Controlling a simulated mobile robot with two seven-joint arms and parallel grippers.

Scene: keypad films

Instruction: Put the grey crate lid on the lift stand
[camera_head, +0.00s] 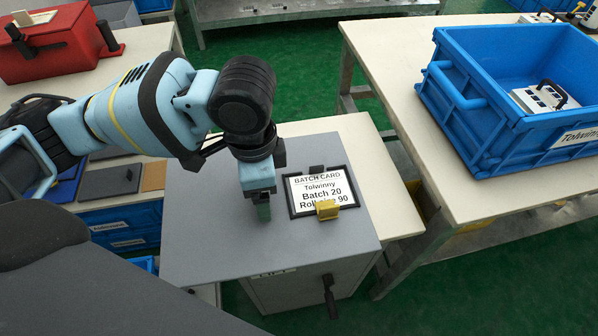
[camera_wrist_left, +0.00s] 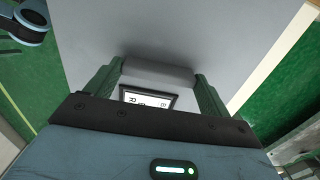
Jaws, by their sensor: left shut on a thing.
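The grey crate lid (camera_head: 225,235) appears as a broad flat slab covering the top of the lift stand (camera_head: 290,290), a grey cabinet with a "LIFT" label and a black crank. I cannot tell whether a small gap separates them. My left gripper (camera_head: 263,210) points down at the slab's middle. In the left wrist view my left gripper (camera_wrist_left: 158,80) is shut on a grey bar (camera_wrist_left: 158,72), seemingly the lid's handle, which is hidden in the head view. A framed batch card (camera_head: 320,191) with a yellow clip (camera_head: 327,209) lies right of the gripper. My right gripper is out of view.
A blue crate (camera_head: 500,130) labelled Tolwinny, holding a white device (camera_head: 543,97), stands on the right table (camera_head: 400,50). A red box (camera_head: 50,45) and dark panels (camera_head: 110,182) are at left. Green floor lies between the tables.

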